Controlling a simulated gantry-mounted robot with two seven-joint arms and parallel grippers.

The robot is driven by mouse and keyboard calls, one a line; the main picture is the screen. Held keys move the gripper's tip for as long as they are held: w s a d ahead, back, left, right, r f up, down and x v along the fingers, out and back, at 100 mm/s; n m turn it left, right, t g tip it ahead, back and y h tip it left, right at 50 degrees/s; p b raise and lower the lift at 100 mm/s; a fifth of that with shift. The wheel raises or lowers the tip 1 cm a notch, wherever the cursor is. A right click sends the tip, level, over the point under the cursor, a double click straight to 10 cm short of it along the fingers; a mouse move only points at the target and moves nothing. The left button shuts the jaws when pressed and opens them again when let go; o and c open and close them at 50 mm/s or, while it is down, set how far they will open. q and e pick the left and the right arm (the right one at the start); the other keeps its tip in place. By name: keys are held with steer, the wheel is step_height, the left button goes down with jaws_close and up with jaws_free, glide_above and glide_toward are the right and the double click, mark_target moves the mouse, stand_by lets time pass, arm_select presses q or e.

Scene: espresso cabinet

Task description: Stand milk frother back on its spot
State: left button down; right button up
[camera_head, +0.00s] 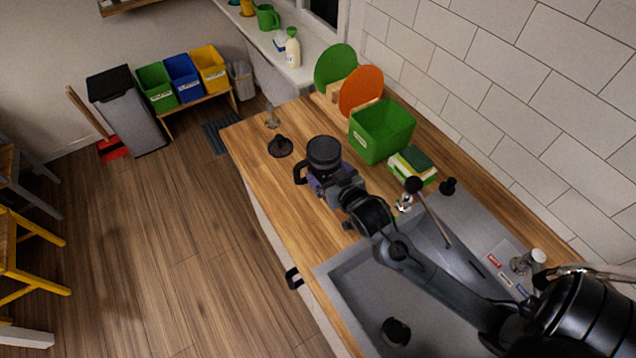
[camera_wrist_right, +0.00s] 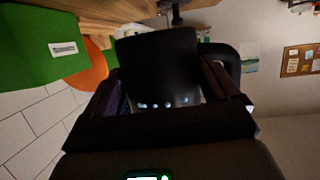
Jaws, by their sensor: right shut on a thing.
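The milk frother (camera_head: 323,152) is a dark jug with a black handle on its left side. It appears upright at the counter's near side, and I cannot tell whether it touches the wood. My right gripper (camera_head: 327,180) is shut on its body from the sink side. In the right wrist view the black frother (camera_wrist_right: 158,68) fills the space between the two fingers of the gripper (camera_wrist_right: 170,100), with its handle at the right. A small round black base (camera_head: 280,147) stands on the counter just left of the frother. My left gripper is not in view.
Green and orange discs (camera_head: 361,91) stand farther back. The sink (camera_head: 375,290) lies in front. The wooden counter (camera_head: 262,178) is clear near the left edge.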

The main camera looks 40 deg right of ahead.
mark_target(323, 179)
steer(key=shift+w+a+f, duration=0.35)
steer(key=shift+w+f, duration=0.05)
steer(key=shift+w, duration=0.2)
steer(key=shift+w+a+f, duration=0.3)
steer(key=shift+w+f, duration=0.05)
steer(key=shift+w, duration=0.2)
steer(key=shift+f, duration=2)
steer(key=shift+f+b, duration=0.3)
steer(key=shift+f, duration=0.2)
steer(key=shift+f, duration=0.1)
steer(key=o, duration=1.7)
steer(key=shift+f, duration=0.1)
steer(key=shift+o, duration=0.2)
